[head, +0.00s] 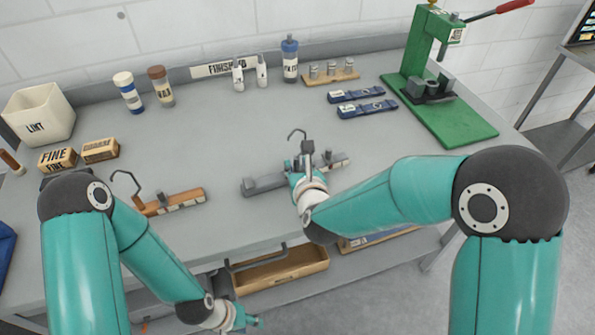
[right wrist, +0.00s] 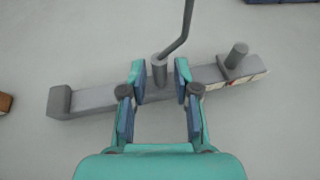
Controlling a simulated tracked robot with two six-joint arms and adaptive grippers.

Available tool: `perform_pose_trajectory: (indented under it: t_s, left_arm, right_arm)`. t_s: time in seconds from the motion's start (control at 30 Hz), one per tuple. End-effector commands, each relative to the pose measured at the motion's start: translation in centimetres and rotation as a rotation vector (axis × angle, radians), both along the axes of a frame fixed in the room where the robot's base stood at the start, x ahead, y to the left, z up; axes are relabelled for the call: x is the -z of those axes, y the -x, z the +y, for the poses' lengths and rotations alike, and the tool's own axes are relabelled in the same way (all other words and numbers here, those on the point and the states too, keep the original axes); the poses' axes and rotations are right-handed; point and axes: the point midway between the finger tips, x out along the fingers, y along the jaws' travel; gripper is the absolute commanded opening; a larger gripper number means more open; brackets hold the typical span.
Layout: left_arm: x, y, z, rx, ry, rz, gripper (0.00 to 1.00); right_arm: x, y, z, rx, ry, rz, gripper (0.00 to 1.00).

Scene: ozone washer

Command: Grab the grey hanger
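The grey hanger (head: 262,184) lies on the middle of the table, its dark hook rising above it. In the right wrist view its grey bar (right wrist: 92,99) runs across the picture, with a round post and bent rod at its middle. My right gripper (head: 307,168) is over the hanger's middle and hides part of it. In the right wrist view my right gripper (right wrist: 160,84) is open, with its fingers on either side of the post and small gaps showing. My left gripper (head: 246,318) is low, in front of the table; its fingers are too small to read.
A brown hanger (head: 178,202) with a dark hook lies to the left. A green press (head: 440,110), blue clips (head: 360,102), bottles and a lint bin (head: 40,115) stand around the back and sides. A wooden drawer (head: 280,270) is below the front edge.

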Motion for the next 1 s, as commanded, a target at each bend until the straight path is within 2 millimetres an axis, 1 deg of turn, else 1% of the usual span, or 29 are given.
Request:
perform_pose_trajectory:
  t_s: [0.03,0.13,0.53,0.67,0.77,0.87,0.97,1.0]
  left_arm:
    - [0.0,0.0,0.0,0.000,0.000,0.000,0.40]
    - [0.0,0.0,0.0,0.000,0.000,0.000,0.40]
    - [0.0,0.0,0.0,0.000,0.000,0.000,0.40]
    - [0.0,0.0,0.0,0.000,0.000,0.000,0.40]
    - [0.1,0.0,0.0,0.000,0.000,0.000,0.40]
    - [0.2,0.0,0.0,0.000,0.000,0.000,0.40]
    - [0.2,0.0,0.0,0.000,0.000,0.000,0.40]
    - [0.3,0.0,0.0,0.000,0.000,0.000,0.40]
  right_arm:
    - [0.0,0.0,0.0,0.000,0.000,0.000,0.17]
    - [0.0,0.0,0.0,0.000,0.000,0.000,0.00]
    - [-0.2,0.0,0.0,0.001,0.000,-0.003,0.00]
    - [-0.5,0.0,0.0,0.002,-0.001,-0.004,0.00]
    - [-1.2,-0.1,0.0,0.002,-0.001,-0.006,0.00]
    - [-2.4,-0.1,0.0,0.003,-0.002,-0.007,0.00]
    - [-4.4,-0.1,-0.1,0.003,-0.004,-0.009,0.00]
    - [-5.4,-0.1,0.0,0.003,-0.005,-0.011,0.00]
